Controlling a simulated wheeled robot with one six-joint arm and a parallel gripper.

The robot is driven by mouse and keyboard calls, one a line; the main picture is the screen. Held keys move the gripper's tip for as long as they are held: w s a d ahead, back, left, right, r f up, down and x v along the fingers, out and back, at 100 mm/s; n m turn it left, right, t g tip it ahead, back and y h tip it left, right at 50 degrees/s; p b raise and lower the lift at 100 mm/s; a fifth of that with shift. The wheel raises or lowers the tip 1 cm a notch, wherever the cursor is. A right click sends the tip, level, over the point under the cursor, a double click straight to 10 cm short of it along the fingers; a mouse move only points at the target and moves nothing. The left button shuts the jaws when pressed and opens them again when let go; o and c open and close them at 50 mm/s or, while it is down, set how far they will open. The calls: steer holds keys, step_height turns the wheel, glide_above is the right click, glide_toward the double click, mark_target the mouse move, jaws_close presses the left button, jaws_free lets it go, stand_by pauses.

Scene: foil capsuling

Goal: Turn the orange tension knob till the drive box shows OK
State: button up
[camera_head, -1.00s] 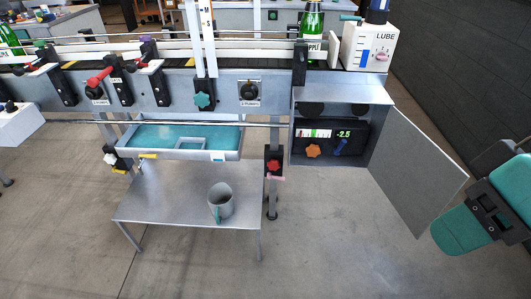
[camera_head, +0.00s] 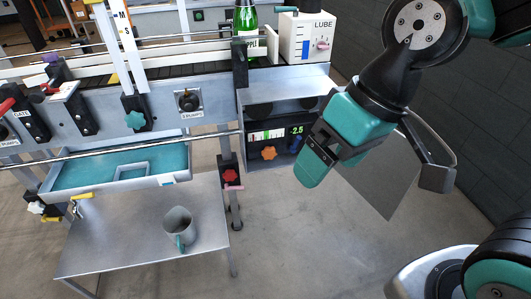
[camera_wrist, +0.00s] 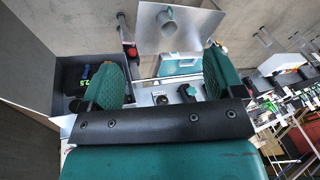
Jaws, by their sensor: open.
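The orange tension knob (camera_head: 269,153) sits on the black panel of the drive box (camera_head: 247,150), under its open hood. The display (camera_head: 297,130) reads -2.5 in green beside a coloured bar scale; no OK shows. My gripper (camera_head: 372,178) is open and empty, in front and to the right of the box, apart from the knob. In the wrist view my gripper (camera_wrist: 163,75) has its fingers spread. The green digits (camera_wrist: 86,76) show there left of the left finger, which hides most of the knob.
The open grey door (camera_head: 385,192) hangs right of the box, behind my gripper. A red knob (camera_head: 231,176) is on the post to the left. A grey mug (camera_head: 179,227) stands on the low metal table (camera_head: 110,235). The lube unit (camera_head: 308,38) is above.

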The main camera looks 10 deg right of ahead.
steer(key=w+d+f+m+t+h+b, duration=0.3)
steer(key=w+d+f+m+b, duration=0.1)
steer(key=w+f+b, duration=0.5)
steer(key=w+d+f+m+t+h+b, duration=0.2)
steer(key=w+d+f+m+t+b, duration=0.2)
steer(key=w+f+b, duration=0.55)
steer(key=w+d+f+m+t+h+b, duration=0.3)
steer(key=w+f+m+b, duration=0.25)
steer(key=f, duration=0.75)
steer(key=n+t+y+b, duration=0.4)
steer(key=t+b, duration=0.3)
steer(key=b, duration=0.6)
glide_toward(270, 154)
steer(key=w+p, duration=0.1)
steer(key=p, duration=0.8)
steer(key=w+r+p, duration=0.1)
steer(key=p, duration=0.9)
steer(key=shift+n, duration=0.25)
steer(key=shift+w+d+f+p, duration=0.1)
steer(key=shift+w+f+p, duration=0.1)
steer(key=shift+w, duration=1.25)
steer(key=shift+w+a+f+p, duration=0.1)
steer(key=shift+w+p, duration=0.1)
steer(key=shift+w, duration=1.25)
steer(key=shift+w+d+f+p, duration=0.1)
steer(key=shift+w+p, duration=0.1)
steer(key=shift+w, duration=1.25)
